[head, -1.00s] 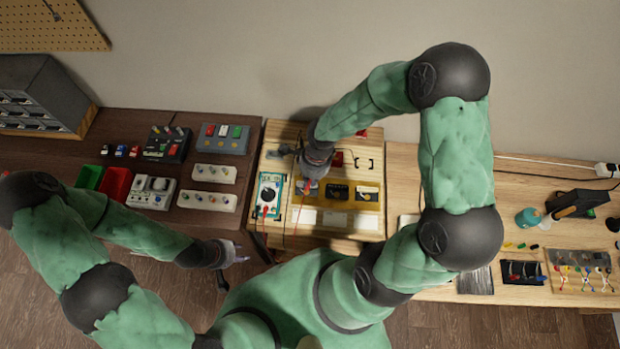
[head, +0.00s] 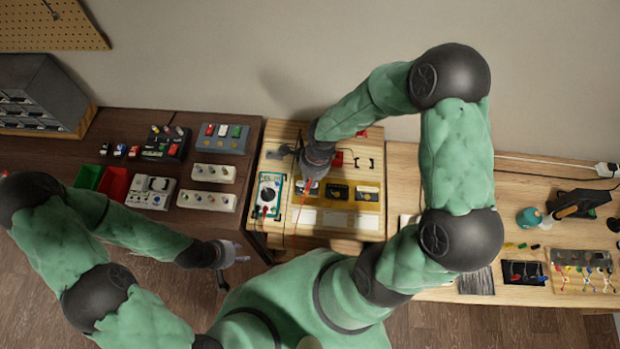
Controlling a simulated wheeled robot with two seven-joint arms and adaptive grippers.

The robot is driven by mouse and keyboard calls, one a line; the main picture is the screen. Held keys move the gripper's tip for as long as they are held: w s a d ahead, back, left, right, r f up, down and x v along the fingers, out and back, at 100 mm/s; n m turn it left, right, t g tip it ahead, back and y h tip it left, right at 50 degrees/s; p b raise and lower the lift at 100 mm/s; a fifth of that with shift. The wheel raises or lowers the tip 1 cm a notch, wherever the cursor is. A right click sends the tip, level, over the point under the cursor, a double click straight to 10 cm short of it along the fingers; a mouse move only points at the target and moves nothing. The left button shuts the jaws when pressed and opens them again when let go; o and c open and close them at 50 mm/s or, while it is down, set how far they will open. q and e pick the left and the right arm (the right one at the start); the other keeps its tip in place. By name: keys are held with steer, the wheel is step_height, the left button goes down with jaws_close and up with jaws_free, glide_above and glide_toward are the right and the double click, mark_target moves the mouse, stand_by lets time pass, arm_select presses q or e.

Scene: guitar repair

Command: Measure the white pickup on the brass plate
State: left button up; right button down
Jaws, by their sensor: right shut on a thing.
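The brass plate (head: 345,205) lies on the light wooden board, with a row of pickups on it. A black pickup (head: 337,191) is in the middle and another dark pickup (head: 367,193) with a pale edge is on the right. A pale pickup (head: 309,188) is on the left, mostly hidden under my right gripper (head: 304,180). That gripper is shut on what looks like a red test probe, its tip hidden. A red lead (head: 298,215) hangs below it. The teal-edged multimeter (head: 268,194) lies left of the plate. My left gripper (head: 238,254) is open and empty at the dark table's front edge.
Red (head: 116,184) and green (head: 88,177) bins, a grey box with knobs (head: 150,192) and white knob strips (head: 207,201) stand on the dark table at left. A soldering stand (head: 580,203) and a clip board (head: 585,270) are at right.

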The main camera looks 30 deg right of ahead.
steer(key=shift+f+b, duration=0.35)
steer(key=shift+b, duration=0.1)
stand_by(0.4)
steer(key=shift+b, duration=0.35)
stand_by(2.9)
stand_by(0.5)
steer(key=shift+r+p, duration=1.95)
steer(key=shift+r, duration=1.1)
